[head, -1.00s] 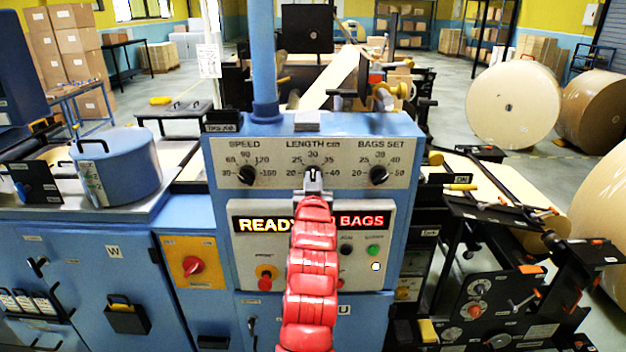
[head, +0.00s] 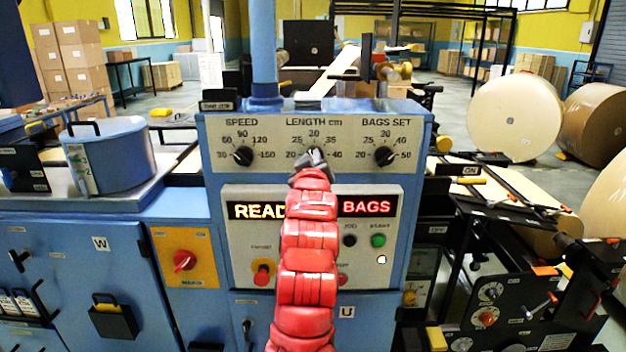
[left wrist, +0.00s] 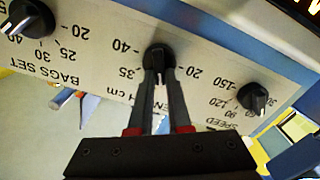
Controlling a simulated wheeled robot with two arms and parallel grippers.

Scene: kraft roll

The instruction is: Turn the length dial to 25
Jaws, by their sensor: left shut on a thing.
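The length dial (left wrist: 158,57) is a small black knob on the pale dial panel. In the left wrist view, which shows the panel upside down, the marks 40, 35 and 20 are readable around it. My left gripper (left wrist: 159,72) is shut on this dial, a finger on either side. In the head view my left gripper (head: 313,158) covers most of the dial, below the LENGTH cm label and its 30 mark. The 25 mark and the exact pointer direction are hard to make out. My right gripper is not in view.
The speed dial (head: 243,156) is left of the length dial and the bags set dial (head: 385,156) is right.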

